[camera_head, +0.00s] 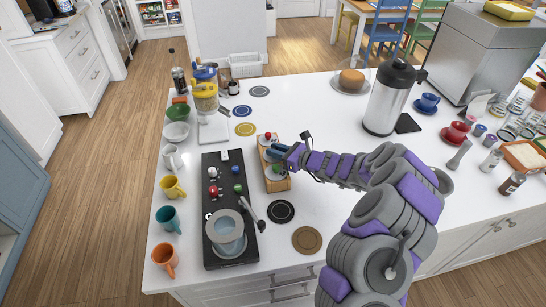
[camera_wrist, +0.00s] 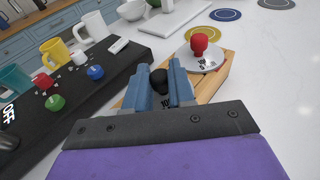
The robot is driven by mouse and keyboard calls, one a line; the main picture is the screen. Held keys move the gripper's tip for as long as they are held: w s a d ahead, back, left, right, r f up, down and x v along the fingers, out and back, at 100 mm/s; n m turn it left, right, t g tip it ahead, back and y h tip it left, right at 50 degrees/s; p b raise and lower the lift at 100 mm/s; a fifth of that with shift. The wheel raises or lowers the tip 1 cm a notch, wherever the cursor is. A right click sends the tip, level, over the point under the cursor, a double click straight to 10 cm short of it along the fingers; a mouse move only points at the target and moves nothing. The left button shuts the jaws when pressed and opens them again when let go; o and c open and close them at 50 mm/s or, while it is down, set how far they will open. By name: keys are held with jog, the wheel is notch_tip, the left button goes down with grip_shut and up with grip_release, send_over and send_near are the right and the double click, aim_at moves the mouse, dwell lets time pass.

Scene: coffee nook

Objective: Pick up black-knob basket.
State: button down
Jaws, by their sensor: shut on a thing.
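The black-knob basket (camera_wrist: 159,77) shows in the wrist view with its black knob between the two blue fingers. My gripper (camera_wrist: 166,88) is shut on that knob, and the fingers hide much of the basket below it. In the head view my gripper (camera_head: 276,151) is over the wooden stand (camera_head: 278,185). The red-knob basket (camera_wrist: 200,40) sits on the far end of the same stand, just beyond the fingers. I cannot tell whether the held basket is clear of the stand.
A black station (camera_head: 222,168) with colored knobs and a grey pitcher (camera_head: 227,232) stands left of the stand. Several mugs line the left counter edge. A large steel dispenser (camera_head: 388,97) stands at the back right. Round coasters lie near the stand.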

notch_tip(320, 180, up, 10)
jog(key=shift+p, duration=1.15)
jog(key=shift+d, duration=0.1)
